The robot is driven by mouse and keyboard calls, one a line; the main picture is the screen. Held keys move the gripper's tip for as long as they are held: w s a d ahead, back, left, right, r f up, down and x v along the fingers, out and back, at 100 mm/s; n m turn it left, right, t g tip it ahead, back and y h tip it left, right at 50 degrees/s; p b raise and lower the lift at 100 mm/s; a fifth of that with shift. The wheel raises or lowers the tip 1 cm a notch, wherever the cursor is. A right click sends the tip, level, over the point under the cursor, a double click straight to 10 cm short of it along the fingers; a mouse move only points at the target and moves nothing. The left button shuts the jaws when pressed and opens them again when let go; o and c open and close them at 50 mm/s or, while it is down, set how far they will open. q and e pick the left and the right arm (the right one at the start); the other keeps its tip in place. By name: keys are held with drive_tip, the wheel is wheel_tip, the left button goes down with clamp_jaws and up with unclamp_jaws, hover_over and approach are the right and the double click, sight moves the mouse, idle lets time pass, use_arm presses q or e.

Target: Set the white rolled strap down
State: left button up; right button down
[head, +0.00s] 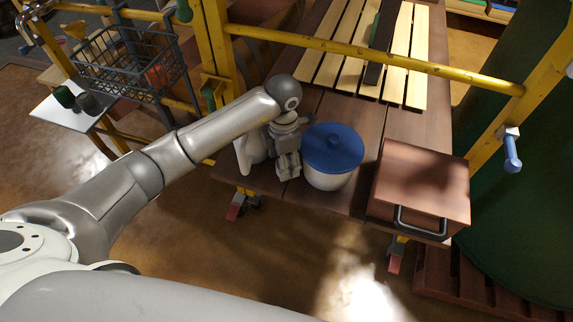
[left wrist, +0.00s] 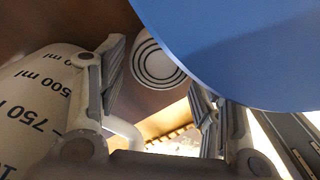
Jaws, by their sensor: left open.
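The white rolled strap (left wrist: 158,62) shows in the left wrist view as a pale round coil with dark rings, against the brown wooden surface. My left gripper (left wrist: 157,72) is open, with one finger on each side of the coil in that picture. I see no finger closed on it; whether one touches it I cannot tell. In the head view my left gripper (head: 288,168) points down over the front of the wooden table (head: 355,125), between a white jug and a blue-lidded pot. The strap is hidden there. My right gripper is not in view.
The pot's blue lid (head: 333,147) is close on the gripper's right. The white measuring jug (left wrist: 30,105) is close on its left. A brown box (head: 425,180) with a dark handle stands further right. A yellow rail (head: 375,55) crosses above the table.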

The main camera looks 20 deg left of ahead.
use_arm(q)
wheel_tip(320, 180, down, 2)
drive_tip(key=c, duration=1)
drive_tip(key=shift+o, duration=0.2)
drive_tip(key=shift+r, duration=0.15)
